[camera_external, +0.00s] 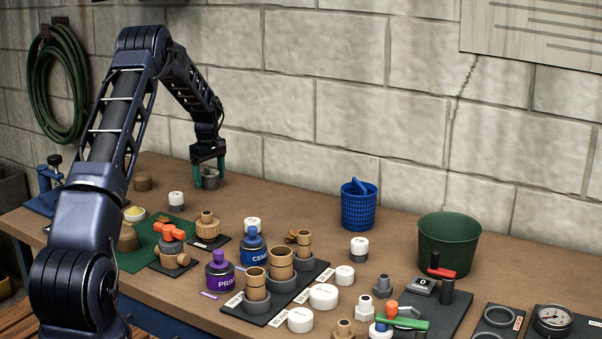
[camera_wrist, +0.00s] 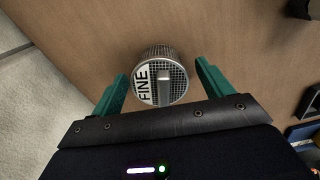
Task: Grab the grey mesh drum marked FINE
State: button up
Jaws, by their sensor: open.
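The grey mesh drum (camera_wrist: 176,84) marked FINE stands on the bench near the wall. In the wrist view its white FINE label (camera_wrist: 143,84) and a raised bar across its top show clearly. My gripper (camera_wrist: 160,80) is open, with one green finger on each side of the drum and a visible gap at both sides. In the external view the drum (camera_external: 210,180) shows between the fingers of my gripper (camera_external: 208,170), at the back left of the bench. How deep the fingers reach beside it is hard to tell.
The wooden bench (camera_external: 300,205) is bare around the drum. The block wall (camera_external: 290,80) runs close behind. A blue basket (camera_external: 359,208) and green bucket (camera_external: 448,242) stand farther right.

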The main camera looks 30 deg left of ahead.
jog(key=shift+f, duration=0.2)
jog(key=shift+c, duration=0.2)
jog(key=c, duration=1)
jog(key=shift+r, duration=0.1)
jog(key=shift+c, duration=0.2)
